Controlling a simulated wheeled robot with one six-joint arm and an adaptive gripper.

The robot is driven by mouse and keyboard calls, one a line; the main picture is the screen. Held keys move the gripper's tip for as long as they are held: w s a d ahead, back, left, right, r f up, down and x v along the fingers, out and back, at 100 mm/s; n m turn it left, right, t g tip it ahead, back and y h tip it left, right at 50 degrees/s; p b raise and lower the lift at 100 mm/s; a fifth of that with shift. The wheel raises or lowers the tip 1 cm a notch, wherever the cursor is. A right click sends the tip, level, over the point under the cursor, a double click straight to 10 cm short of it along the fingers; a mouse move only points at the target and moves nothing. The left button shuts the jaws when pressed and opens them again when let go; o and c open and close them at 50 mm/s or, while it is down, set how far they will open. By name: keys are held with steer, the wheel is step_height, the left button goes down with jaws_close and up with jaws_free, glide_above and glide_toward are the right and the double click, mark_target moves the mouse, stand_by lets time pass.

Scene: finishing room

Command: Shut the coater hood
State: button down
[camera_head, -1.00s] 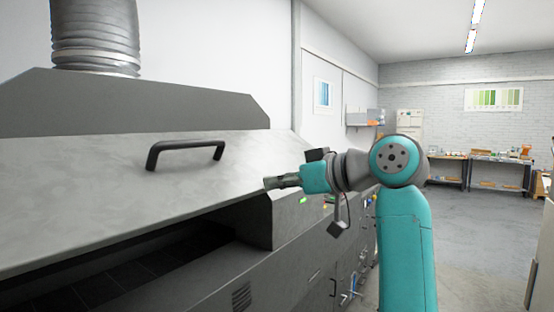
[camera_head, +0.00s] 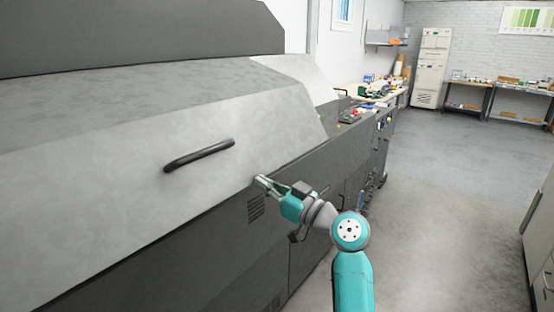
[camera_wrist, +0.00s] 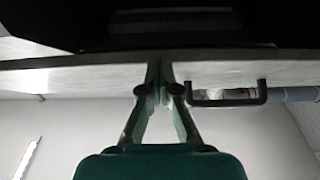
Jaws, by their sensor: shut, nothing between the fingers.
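The coater hood (camera_head: 95,150) is a large grey metal lid on the left in the head view. Its front edge lies down along the dark machine body, and no opening shows under it. A dark bar handle (camera_head: 199,156) sits on its sloping front; it also shows at the right in the wrist view (camera_wrist: 228,102). My gripper (camera_head: 260,180) is shut and empty, to the right of and below the handle, at the hood's lower edge. In the wrist view the closed fingertips (camera_wrist: 160,64) overlap the pale hood panel; whether they touch it is unclear.
A cluttered workbench (camera_head: 390,97) and a pale tall cabinet (camera_head: 432,66) stand further back. The grey floor (camera_head: 440,190) to the right is clear.

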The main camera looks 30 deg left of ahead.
steer(key=w+a+f, duration=0.1)
steer(key=a+f, duration=1.3)
steer(key=f, duration=0.1)
steer(key=shift+a, duration=0.2)
steer(key=shift+w, duration=0.1)
steer(key=shift+d, duration=0.1)
